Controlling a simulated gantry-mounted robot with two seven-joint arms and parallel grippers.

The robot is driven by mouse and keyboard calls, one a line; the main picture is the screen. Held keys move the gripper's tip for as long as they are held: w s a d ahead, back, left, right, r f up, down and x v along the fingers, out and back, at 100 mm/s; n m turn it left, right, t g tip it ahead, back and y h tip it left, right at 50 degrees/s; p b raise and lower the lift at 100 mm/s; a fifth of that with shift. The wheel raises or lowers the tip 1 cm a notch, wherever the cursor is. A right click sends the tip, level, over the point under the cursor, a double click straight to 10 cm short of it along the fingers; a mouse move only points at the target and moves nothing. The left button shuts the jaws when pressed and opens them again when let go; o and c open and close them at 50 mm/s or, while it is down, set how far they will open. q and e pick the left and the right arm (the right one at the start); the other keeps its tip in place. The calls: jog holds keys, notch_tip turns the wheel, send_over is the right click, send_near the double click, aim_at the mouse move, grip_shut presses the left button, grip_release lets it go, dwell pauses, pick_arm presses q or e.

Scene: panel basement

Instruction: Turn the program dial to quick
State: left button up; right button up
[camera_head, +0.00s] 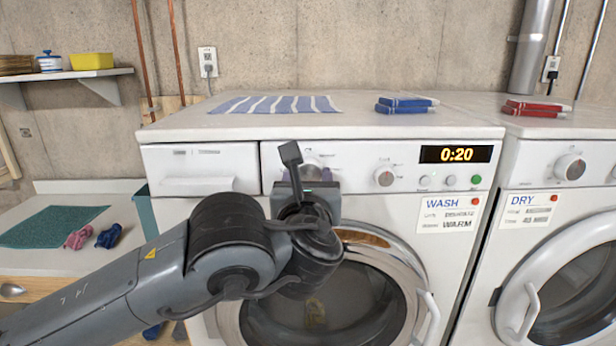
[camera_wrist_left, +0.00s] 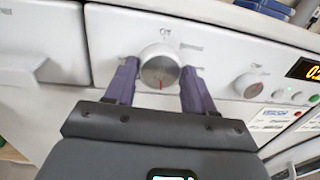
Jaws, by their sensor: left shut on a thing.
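The program dial (camera_wrist_left: 159,68) is a round silver knob on the white washer's control panel. Its red mark points down in the left wrist view. Small labels sit around it, too blurred to read surely. My left gripper (camera_wrist_left: 158,76) has one purple finger on each side of the dial and is shut on it. In the head view the gripper (camera_head: 312,173) hides most of the dial and its labels. My right gripper is in neither view.
A second knob (camera_head: 384,176) and several buttons sit to the right, under a display (camera_head: 456,154) reading 0:20. A WASH card (camera_head: 449,213) hangs below. The round washer door (camera_head: 395,262) is under my arm. The dryer (camera_head: 560,200) stands at right. A striped cloth (camera_head: 275,104) and blue cloths (camera_head: 403,104) lie on top.

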pick_arm(q)
jog(key=shift+m, duration=1)
jog(key=shift+f, duration=0.1)
jog(key=o, duration=1)
jog(key=shift+o, duration=0.2)
jog(key=s+p, duration=0.7)
jog(key=s, duration=0.3)
jog(key=shift+s+a, duration=0.2)
jog(key=shift+s, duration=0.15)
